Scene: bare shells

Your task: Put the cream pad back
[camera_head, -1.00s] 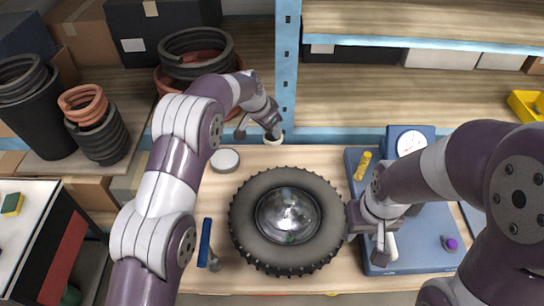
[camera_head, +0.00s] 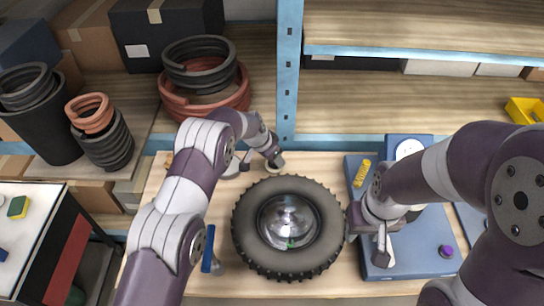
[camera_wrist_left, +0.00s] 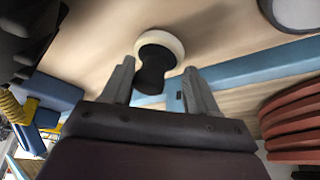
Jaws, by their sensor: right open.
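The cream pad (camera_head: 275,169) is a small round disc at the tip of my left gripper (camera_head: 259,165), near the table's far edge behind the tyre. In the left wrist view the pad (camera_wrist_left: 165,40) has a black knob that reaches between the two fingers of my left gripper (camera_wrist_left: 158,65). A gap shows between the knob and one finger, so a firm hold is unclear. I cannot tell whether the pad touches the wood. My right gripper (camera_head: 366,240) is open at the tyre's right side, above the edge of the blue board.
The black tyre (camera_head: 250,262) with a shiny dome fills the table's middle. A blue-handled tool (camera_head: 209,248) lies to its left. The blue board (camera_head: 425,262) with a gauge is at right. A blue shelf post (camera_head: 288,70) rises behind the left gripper.

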